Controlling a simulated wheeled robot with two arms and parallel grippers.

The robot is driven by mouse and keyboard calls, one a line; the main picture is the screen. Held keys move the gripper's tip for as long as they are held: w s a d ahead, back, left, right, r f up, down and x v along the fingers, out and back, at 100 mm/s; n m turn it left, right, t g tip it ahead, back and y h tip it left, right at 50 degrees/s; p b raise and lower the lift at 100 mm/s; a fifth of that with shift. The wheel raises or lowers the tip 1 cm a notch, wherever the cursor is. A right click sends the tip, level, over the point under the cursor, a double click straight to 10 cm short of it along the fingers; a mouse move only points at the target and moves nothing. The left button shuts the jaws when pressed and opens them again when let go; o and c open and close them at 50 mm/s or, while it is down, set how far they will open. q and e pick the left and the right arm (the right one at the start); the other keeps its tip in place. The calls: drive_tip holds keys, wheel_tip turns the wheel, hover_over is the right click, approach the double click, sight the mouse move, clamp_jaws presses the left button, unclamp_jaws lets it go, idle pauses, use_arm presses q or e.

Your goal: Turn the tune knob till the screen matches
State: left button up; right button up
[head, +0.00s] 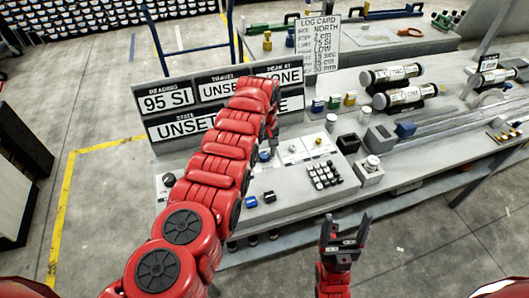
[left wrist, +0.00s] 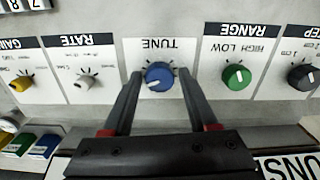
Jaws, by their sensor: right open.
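The blue tune knob (left wrist: 159,76) sits under the TUNE label on the panel in the left wrist view. My left gripper (left wrist: 159,74) is open, with one finger on each side of the knob; I see narrow gaps but cannot tell whether either finger touches. In the head view my left arm covers part of the screen (head: 168,101), which reads "95 SI" under READING, "UNSET" under TRAVEL and a partly hidden state line. The log card (head: 318,42) behind it lists NORTH, 2 cm, 25 SI and LOW. My right gripper (head: 345,230) is open and empty in front of the bench.
A white rate knob (left wrist: 87,81) and a green range knob (left wrist: 236,76) flank the tune knob. A yellow gain knob (left wrist: 20,83) is further left. A keypad (head: 324,174) and labelled core cylinders (head: 392,75) stand on the bench.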

use_arm(q)
clamp_jaws()
drive_tip(key=shift+m, duration=0.7)
drive_tip(key=shift+f+m, duration=0.1)
drive_tip(key=shift+m, duration=1.2)
drive_tip(key=shift+o, duration=1.5)
unclamp_jaws()
